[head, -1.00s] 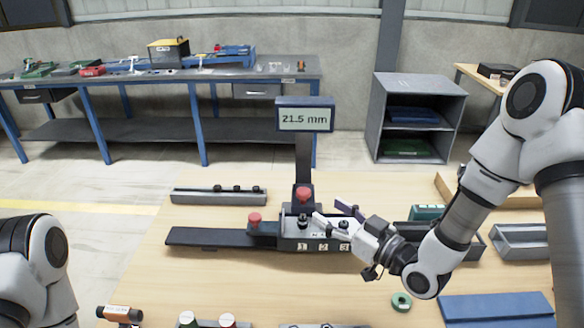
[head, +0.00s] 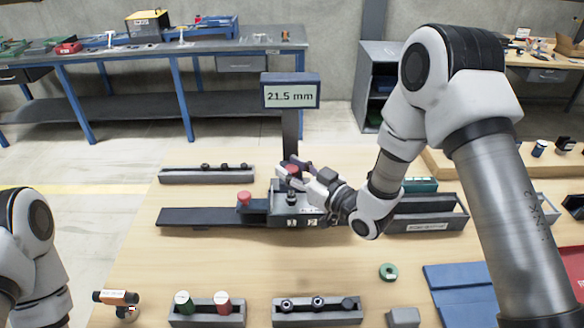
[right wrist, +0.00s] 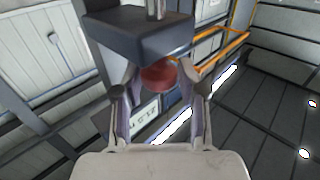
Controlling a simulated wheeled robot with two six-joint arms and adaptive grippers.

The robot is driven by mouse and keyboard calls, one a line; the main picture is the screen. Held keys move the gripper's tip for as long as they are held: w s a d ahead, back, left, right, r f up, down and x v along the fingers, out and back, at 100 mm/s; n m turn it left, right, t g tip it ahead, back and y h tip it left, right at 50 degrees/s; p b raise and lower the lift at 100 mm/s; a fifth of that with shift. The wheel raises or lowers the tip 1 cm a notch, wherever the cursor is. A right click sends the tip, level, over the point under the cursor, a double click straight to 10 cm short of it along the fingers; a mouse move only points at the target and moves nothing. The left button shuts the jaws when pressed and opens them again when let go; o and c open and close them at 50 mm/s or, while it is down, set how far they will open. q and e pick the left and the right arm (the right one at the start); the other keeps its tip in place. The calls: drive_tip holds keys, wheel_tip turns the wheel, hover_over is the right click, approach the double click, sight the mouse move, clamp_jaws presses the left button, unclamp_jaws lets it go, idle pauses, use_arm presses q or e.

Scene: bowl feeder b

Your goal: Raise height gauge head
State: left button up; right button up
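The height gauge shows a display (head: 290,95) reading 21.5 mm on top of a dark column (head: 290,135). Its red knob (head: 291,169), partly hidden by my right gripper (head: 298,174), is low on the column. In the right wrist view, the red knob (right wrist: 160,77) sits under a dark block (right wrist: 140,40), apparently the gauge head.
A second red knob (head: 244,198) is on the dark rail (head: 205,217) left of the gauge. Grey racks with small parts (head: 205,174) and (head: 318,318) lie behind and in front. A green ring (head: 388,271) and blue mat (head: 465,292) lie at right.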

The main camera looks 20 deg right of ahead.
clamp_jaws()
wheel_tip(320, 180, up, 4)
drive_tip(key=shift+w+r+p, duration=0.1)
drive_tip(key=shift+r+p, duration=0.15)
drive_tip(key=shift+p, duration=0.75)
drive_tip(key=shift+w, duration=0.1)
drive_tip(key=o, duration=0.7)
unclamp_jaws()
drive_tip(key=shift+a+f, duration=0.1)
drive_tip(key=shift+f, duration=0.05)
drive_tip(key=v, duration=1.2)
